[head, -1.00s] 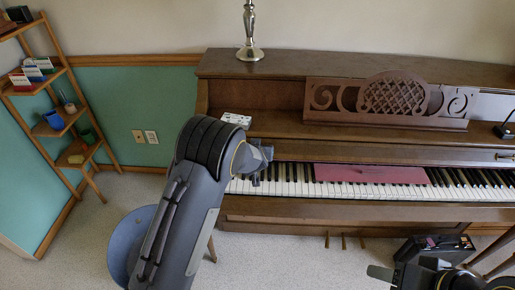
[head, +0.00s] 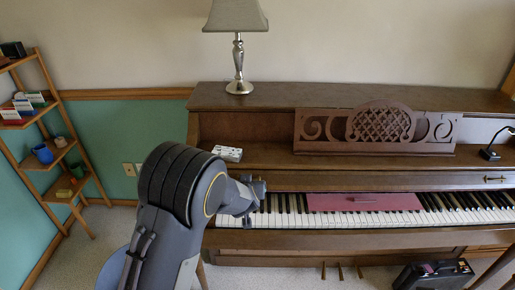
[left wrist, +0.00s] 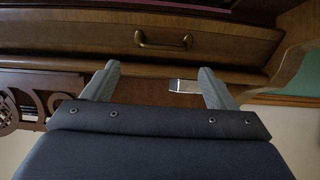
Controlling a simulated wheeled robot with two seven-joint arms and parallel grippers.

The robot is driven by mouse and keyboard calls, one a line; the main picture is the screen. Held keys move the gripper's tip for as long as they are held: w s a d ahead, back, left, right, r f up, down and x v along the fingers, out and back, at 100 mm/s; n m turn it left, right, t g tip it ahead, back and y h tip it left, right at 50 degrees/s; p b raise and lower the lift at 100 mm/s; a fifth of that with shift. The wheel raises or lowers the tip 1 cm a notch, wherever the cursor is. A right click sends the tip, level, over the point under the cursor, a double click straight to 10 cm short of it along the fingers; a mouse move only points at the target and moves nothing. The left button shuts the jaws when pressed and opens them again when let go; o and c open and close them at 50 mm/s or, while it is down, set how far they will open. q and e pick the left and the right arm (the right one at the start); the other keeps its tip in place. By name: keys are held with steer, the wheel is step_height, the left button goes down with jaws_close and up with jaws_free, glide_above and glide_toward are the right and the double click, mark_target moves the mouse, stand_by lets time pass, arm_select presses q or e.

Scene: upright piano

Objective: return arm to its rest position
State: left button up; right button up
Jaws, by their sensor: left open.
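My left arm (head: 165,215) reaches in from the bottom of the head view. My left gripper (head: 255,203) appears over the left end of the piano keyboard (head: 350,218); its height above the keys is hard to tell. In the left wrist view the left gripper (left wrist: 158,68) shows two grey fingers spread apart, with nothing held between them. Beyond them is a brown wooden piano panel with a brass handle (left wrist: 163,40). My right gripper is not in view.
The upright piano (head: 250,183) fills the right side. On it stand a lamp (head: 239,65), a carved music stand (head: 380,128) and a white card-like item (head: 227,153). A red strip (head: 362,201) lies along the keys. A shelf (head: 48,130) stands left; a black case (head: 433,276) is on the floor.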

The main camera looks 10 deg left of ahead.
arm_select(q)
steer(key=shift+a+r, duration=0.1)
steer(key=s+a+r+n+g+h+p, duration=0.1)
steer(key=s+a+r+g+h, duration=0.15)
steer(key=s+r, duration=0.55)
steer(key=s+a+r+g+h, duration=0.1)
steer(key=s+a+r+h, duration=0.4)
steer(key=s, duration=0.6)
steer(key=s+a+g+y+p, duration=0.1)
steer(key=s+a+g+y, duration=0.1)
steer(key=s, duration=1.9)
steer(key=shift+s+a+r+y, duration=0.2)
steer(key=shift+a+r+y, duration=0.05)
steer(key=shift+r+y, duration=0.15)
